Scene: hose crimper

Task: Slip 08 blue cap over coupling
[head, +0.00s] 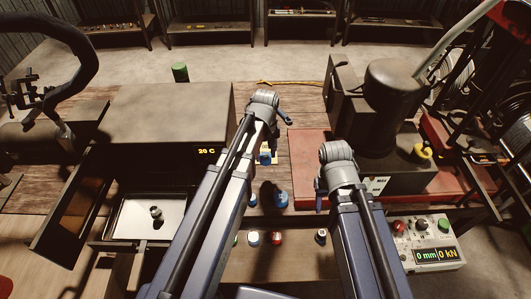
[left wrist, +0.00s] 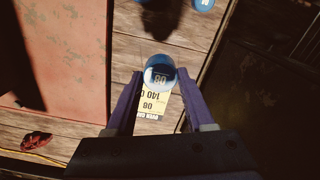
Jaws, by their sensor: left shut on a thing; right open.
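The blue cap marked 08 (left wrist: 160,73) sits between the fingertips of my left gripper (left wrist: 159,84), which is shut on it. A yellow label card (left wrist: 152,103) reading 08 and 140 lies just beyond the cap. In the head view the blue cap (head: 265,158) shows beside my left arm, over the wooden bench. A small dark metal piece (head: 156,213), perhaps the coupling, stands on a light tray in front of the oven, left of my left arm. My right gripper (head: 319,200) is open and mostly hidden by its wrist.
The oven (head: 170,115) displays 20 C and its door (head: 72,205) is open. Other caps (head: 280,200) in blue, red and other colours stand near the bench front, between my arms. A machine (head: 390,95) on a red base and a control box (head: 430,245) are at right.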

